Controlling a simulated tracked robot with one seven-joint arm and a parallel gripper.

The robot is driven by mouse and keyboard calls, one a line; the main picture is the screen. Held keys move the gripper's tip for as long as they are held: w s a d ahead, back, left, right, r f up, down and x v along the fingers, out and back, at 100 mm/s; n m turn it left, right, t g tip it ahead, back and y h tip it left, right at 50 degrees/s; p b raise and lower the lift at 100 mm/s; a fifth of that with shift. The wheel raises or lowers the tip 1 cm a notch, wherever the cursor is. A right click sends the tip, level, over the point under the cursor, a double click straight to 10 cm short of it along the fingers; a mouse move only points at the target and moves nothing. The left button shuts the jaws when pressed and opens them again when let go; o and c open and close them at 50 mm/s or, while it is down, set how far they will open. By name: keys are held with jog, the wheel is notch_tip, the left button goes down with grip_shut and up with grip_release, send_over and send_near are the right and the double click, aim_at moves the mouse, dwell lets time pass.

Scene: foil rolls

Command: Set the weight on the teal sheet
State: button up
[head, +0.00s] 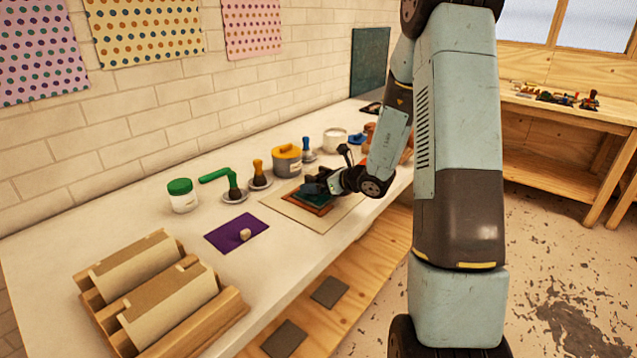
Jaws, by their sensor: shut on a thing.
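The teal sheet (309,201) lies on a rust-brown sheet (318,211) on a larger beige board (338,219) on the white table. My gripper (313,188) is low over the teal sheet and covers part of it. It is shut on a small dark thing, mostly hidden by the fingers. I cannot tell whether this is the weight, or whether it touches the sheet. A small beige lump (245,234) sits on a purple sheet (232,229) to the left, apart from my gripper.
Behind the board stand a grey tub with a yellow lid (287,161), a brown-handled tool (259,174), a green roller (233,187) and a green-lidded jar (182,196). A wooden rack with rolls (155,290) is at the front left. Bare table lies around the purple sheet.

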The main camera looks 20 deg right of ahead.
jog(key=o, duration=1.5)
jog(key=shift+f, duration=0.1)
jog(key=v, duration=1.2)
jog(key=s+a+r+n+g, duration=0.7)
jog(key=s+a+r+n, duration=0.45)
jog(key=s+n, duration=0.35)
jog(key=s+d+r+n+h, duration=0.1)
jog(key=s+r+n+h, duration=0.1)
jog(key=s+n, duration=0.2)
jog(key=s+d+r+n+t+h, duration=0.1)
jog(key=s+d+r+n+h, duration=0.1)
jog(key=s+r+n+h, duration=0.1)
jog(key=s+d+r+n+h, duration=0.2)
jog(key=s+n, duration=0.4)
jog(key=shift+s+r+n+t+h, duration=0.15)
jog(key=shift+r+n+t+h, duration=0.05)
jog(key=shift+n+t+h, duration=0.2)
